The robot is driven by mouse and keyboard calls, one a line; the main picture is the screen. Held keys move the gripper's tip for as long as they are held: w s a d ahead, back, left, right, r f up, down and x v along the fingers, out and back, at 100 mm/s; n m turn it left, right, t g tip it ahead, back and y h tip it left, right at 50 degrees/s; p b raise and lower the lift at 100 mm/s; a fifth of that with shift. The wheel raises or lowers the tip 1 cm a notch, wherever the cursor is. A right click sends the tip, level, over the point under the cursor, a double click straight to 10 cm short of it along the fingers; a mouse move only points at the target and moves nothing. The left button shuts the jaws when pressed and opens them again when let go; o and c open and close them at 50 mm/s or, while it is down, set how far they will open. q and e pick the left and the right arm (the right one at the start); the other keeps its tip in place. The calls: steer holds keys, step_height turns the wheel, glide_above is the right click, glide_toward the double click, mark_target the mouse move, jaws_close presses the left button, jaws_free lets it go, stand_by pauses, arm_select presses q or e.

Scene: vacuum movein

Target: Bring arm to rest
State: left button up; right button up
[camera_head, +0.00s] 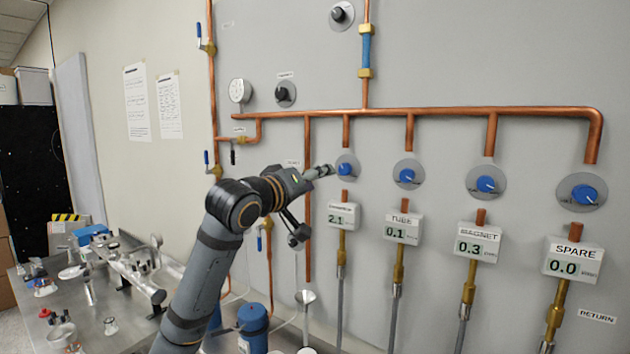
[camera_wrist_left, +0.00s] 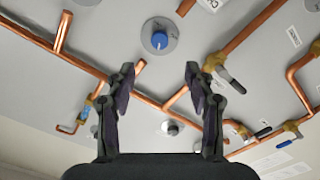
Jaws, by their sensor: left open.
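My left arm (camera_head: 205,265) reaches up from the bottom of the head view toward the wall panel. My left gripper (camera_head: 326,170) is close to the leftmost blue knob (camera_head: 346,169), and I cannot tell from the head view whether they touch. In the left wrist view my left gripper (camera_wrist_left: 160,80) has its two dark fingers spread wide with nothing between them. A blue knob (camera_wrist_left: 159,40) on a round grey plate shows beyond the fingertips, apart from them. My right gripper is in neither view.
Copper pipes (camera_head: 450,112) run across the panel. More blue knobs (camera_head: 486,184) and label boxes such as SPARE (camera_head: 573,262) are to the right. A steel bench (camera_head: 120,335) with glassware and a blue cylinder (camera_head: 253,325) stand below the arm.

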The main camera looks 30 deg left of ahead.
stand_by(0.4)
arm_select(q)
steer(key=s+d+f+m+g, duration=0.1)
steer(key=s+d+f+g, duration=0.1)
steer(key=f, duration=1)
steer(key=s+d+f+m+g+y, duration=0.1)
steer(key=s+d+f+m+g, duration=0.15)
steer(key=f, duration=0.85)
steer(key=s+d+f+m+g, duration=0.1)
steer(key=f+g, duration=0.2)
steer(key=f, duration=0.9)
steer(key=s+d+f+m+g+y, duration=0.15)
steer(key=s+f+g, duration=0.25)
steer(key=s+f, duration=0.7)
steer(key=s+f+m+g, duration=0.2)
steer(key=s+f+g, duration=0.1)
steer(key=s+f, duration=0.8)
steer(key=s+a+f+g, duration=0.1)
steer(key=s+a+f, duration=0.15)
steer(key=f, duration=1.05)
steer(key=s+a+f, duration=0.1)
steer(key=s+f, duration=0.2)
steer(key=f, duration=1)
steer(key=s+f+g, duration=0.1)
steer(key=s+f, duration=1.3)
steer(key=s, duration=0.3)
steer(key=shift+s+a+f+n, duration=0.2)
steer(key=shift+a+n, duration=0.1)
steer(key=shift+n, duration=0.1)
